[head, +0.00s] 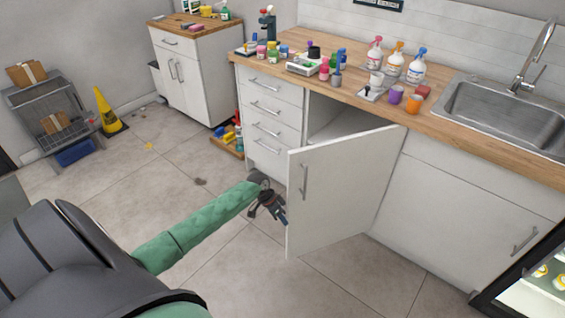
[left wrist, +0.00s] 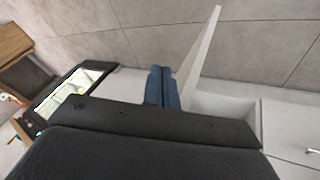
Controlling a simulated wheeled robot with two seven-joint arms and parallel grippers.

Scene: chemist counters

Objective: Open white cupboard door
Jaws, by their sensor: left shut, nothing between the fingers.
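The white cupboard door (head: 345,185) stands swung out from the counter, with a grey bar handle (head: 304,180) near its free edge. Part of the dark cupboard opening (head: 335,120) shows above and behind it. My left gripper (head: 280,217) is just left of the door's free edge, low down, and partly hidden by the door. It is shut and holds nothing. In the left wrist view its blue fingers (left wrist: 162,88) are together, and the open door (left wrist: 198,58) shows edge-on to their right. My right gripper is not in view.
Drawers (head: 268,110) stand left of the opening. The wooden counter (head: 440,122) carries bottles, cups and a sink (head: 505,112). A yellow wet-floor sign (head: 108,110) and a wire rack (head: 45,105) stand at the left. Tiled floor (head: 120,185) is clear in front.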

